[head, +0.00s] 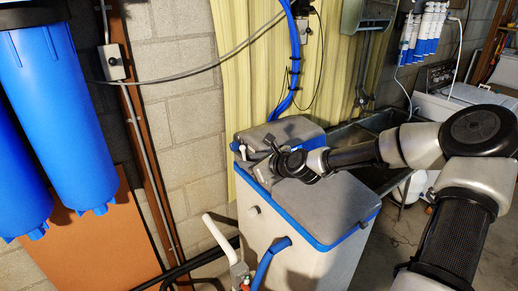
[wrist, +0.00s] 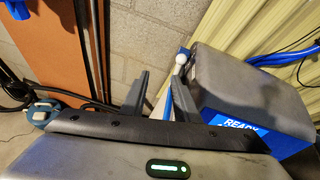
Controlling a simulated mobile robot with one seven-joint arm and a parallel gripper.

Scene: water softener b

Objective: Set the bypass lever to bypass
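My gripper (wrist: 161,80) is open, with its two grey fingers apart and nothing clearly held between them. A white ball knob (wrist: 181,59), which looks like the end of the bypass lever, shows just beyond the tip of the right finger in the wrist view. Whether they touch I cannot tell, and the rest of the lever is mostly hidden. In the head view, a small white tip (head: 242,148) shows at the left side of the softener's control head (head: 285,130). My gripper (head: 252,160) is beside that head, above the softener cabinet (head: 325,205).
Blue filter housings (head: 62,105) hang at the left. A white elbow pipe (head: 217,235) and a blue hose (head: 268,260) stand in front of the cabinet. A sink (head: 360,150) is behind. The block wall (wrist: 150,35) lies beyond my fingers.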

